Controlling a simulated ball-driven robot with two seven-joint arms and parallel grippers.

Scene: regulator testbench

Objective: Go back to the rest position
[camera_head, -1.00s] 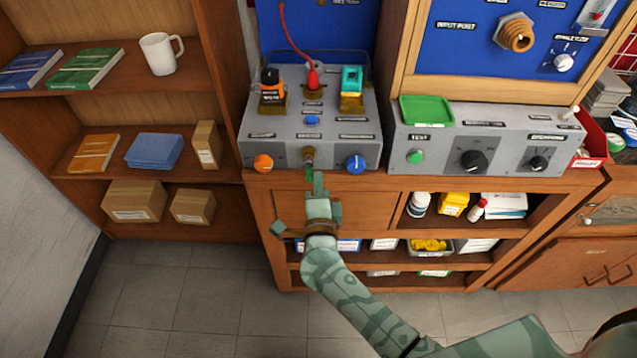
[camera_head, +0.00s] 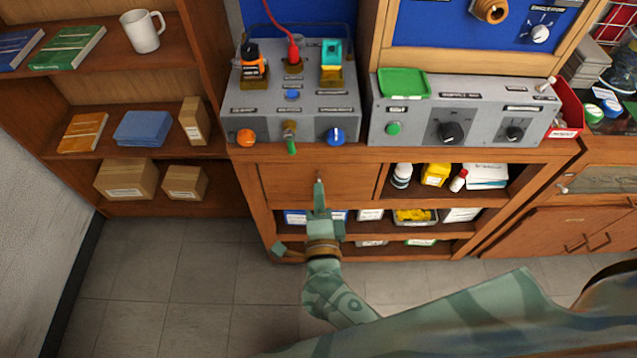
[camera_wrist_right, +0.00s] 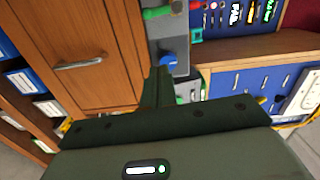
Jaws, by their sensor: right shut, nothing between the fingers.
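My right gripper (camera_head: 319,192) shows in the head view in front of the testbench cabinet's drawer front, below the grey control box (camera_head: 262,122). Its fingers are together with nothing between them, and a gap separates it from the green-tipped toggle (camera_head: 290,138) above. In the right wrist view the shut fingers (camera_wrist_right: 158,85) stand in front of the wooden drawer (camera_wrist_right: 75,45) and a blue knob (camera_wrist_right: 168,61). My left gripper is in neither view.
The control box carries an orange knob (camera_head: 245,137) and a blue knob (camera_head: 336,135). A second grey box (camera_head: 475,108) with a green tray (camera_head: 404,83) stands to the right. Open shelves (camera_head: 445,213) hold bottles and boxes below. The tiled floor (camera_head: 190,280) is clear.

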